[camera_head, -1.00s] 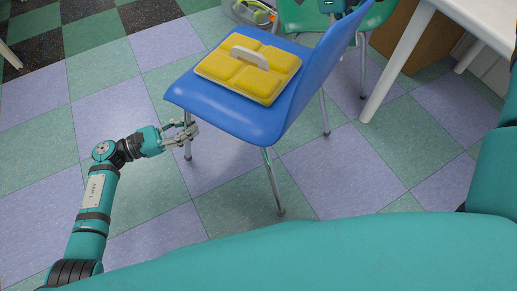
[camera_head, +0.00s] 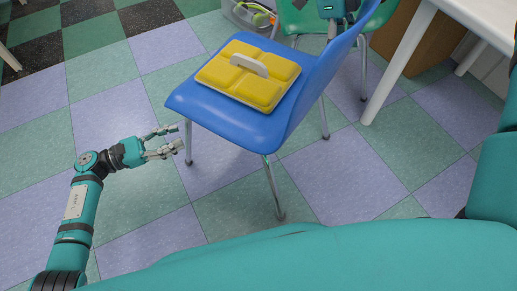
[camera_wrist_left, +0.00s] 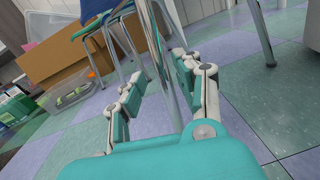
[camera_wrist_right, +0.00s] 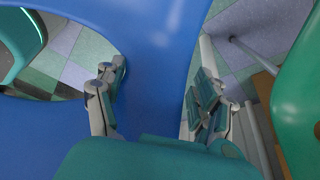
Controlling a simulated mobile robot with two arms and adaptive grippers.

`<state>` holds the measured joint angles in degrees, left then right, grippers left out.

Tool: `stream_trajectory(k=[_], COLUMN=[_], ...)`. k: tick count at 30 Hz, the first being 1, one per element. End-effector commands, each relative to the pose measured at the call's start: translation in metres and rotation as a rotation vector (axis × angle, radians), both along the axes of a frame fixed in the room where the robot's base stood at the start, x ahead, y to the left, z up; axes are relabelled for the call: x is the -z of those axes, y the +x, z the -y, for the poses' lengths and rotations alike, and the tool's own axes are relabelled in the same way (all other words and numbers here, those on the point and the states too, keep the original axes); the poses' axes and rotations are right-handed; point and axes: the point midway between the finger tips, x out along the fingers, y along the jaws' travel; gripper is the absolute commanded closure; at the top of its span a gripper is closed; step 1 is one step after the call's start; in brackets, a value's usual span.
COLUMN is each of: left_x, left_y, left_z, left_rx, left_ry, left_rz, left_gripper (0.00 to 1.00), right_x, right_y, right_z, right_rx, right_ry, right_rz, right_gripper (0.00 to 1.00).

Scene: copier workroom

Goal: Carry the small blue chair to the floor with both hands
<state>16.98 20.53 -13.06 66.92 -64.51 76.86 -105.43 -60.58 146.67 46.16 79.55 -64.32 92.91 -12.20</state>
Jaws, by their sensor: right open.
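The small blue chair (camera_head: 225,118) stands upright with its metal legs on the tiled floor. A yellow lidded case with a pale handle (camera_head: 248,75) lies on its seat. My left gripper (camera_head: 166,142) is open, just left of the chair's front-left leg (camera_head: 188,146). In the left wrist view a metal leg (camera_wrist_left: 163,75) shows between the spread fingers (camera_wrist_left: 158,85); I see no grip on it. My right gripper is mostly hidden behind the backrest in the head view. In the right wrist view its open fingers (camera_wrist_right: 160,85) straddle the edge of the blue backrest (camera_wrist_right: 155,60).
A green chair (camera_head: 300,17) stands close behind. A white table (camera_head: 400,60) is at the right, with a brown box (camera_head: 405,40) beside it. A clear bin (camera_head: 243,14) with items sits at the back. The floor left of the chair is clear.

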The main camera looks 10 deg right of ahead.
Motion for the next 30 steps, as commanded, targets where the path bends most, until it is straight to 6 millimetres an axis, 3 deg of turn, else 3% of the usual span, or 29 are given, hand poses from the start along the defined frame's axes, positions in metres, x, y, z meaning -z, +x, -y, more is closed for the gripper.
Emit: stream_trajectory(k=[1, 7, 16, 30], left_x=[0.001, 0.001, 0.000, 0.001], left_y=[-0.002, -0.009, -0.013, -0.013], left_z=[-0.013, -0.052, -0.074, -0.074], left_rx=[-0.003, -0.003, -0.002, -0.002], left_ry=[0.003, 0.003, 0.000, 0.001], left_rz=[-0.002, -0.003, -0.001, -0.001], left_gripper=[0.66, 0.66, 0.66, 0.66], right_x=[0.000, 0.000, -0.006, -0.086], right_y=[0.000, 0.000, 0.000, 0.001], right_z=[0.000, 0.000, 0.000, 0.000], right_rx=[0.000, 0.000, 0.000, 0.000], right_ry=[0.000, 0.000, 0.001, 0.001], right_rz=[0.000, 0.000, 0.001, 0.002], right_gripper=[0.30, 0.30, 0.30, 0.30])
